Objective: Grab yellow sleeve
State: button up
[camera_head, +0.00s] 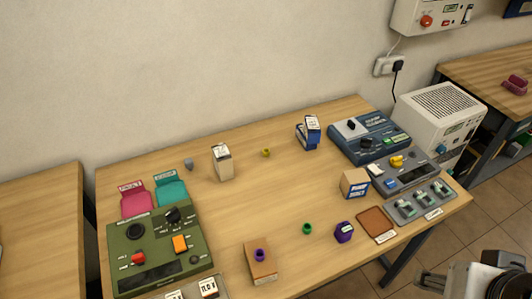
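A small yellow sleeve (266,153) sits on the wooden table (290,185) toward the back middle, between a beige box and a blue-and-white box. A second yellow object (396,161) rests on a grey device at the right; its exact shape is too small to tell. My gripper (430,284) is at the bottom right corner, partly cut off by the frame edge, off the table's front right and far from the yellow sleeve. Its finger opening is not clear.
A beige box (223,165) and blue-and-white box (308,132) flank the sleeve. A green ring (307,229), purple piece (344,232) and cardboard box (354,184) stand nearer the front. A green control box (155,245) fills the left. The table's middle is clear.

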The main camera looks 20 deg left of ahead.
jog(key=shift+w, duration=0.1)
jog(key=w+a+f+n+t+y, duration=0.1)
jog(key=w+a, duration=0.4)
jog(key=w, duration=0.5)
jog(key=w+a+f+n+t+y, duration=0.1)
jog(key=w+a+f, duration=0.1)
jog(key=w+a, duration=0.6)
jog(key=w+a+f+n+t+y, duration=0.1)
jog(key=w+a+n, duration=0.15)
jog(key=w, duration=0.95)
jog(key=w+a+f+y, duration=0.1)
jog(key=w+a+f, duration=0.1)
jog(key=a+f, duration=0.5)
jog(key=w+a+f+n+t+y, duration=0.1)
jog(key=w+a+f, duration=0.2)
jog(key=a+f, duration=0.4)
jog(key=w+a+f+n+y, duration=0.1)
jog(key=w+a+f, duration=0.2)
jog(key=a+f, duration=0.4)
jog(key=shift+w+a+t+y, duration=0.15)
jog(key=shift+a+y, duration=0.05)
jog(key=shift+a, duration=0.8)
jog(key=shift+w+a+t+y, duration=0.1)
jog(key=shift+a+t+y, duration=0.1)
jog(key=shift+a, duration=0.75)
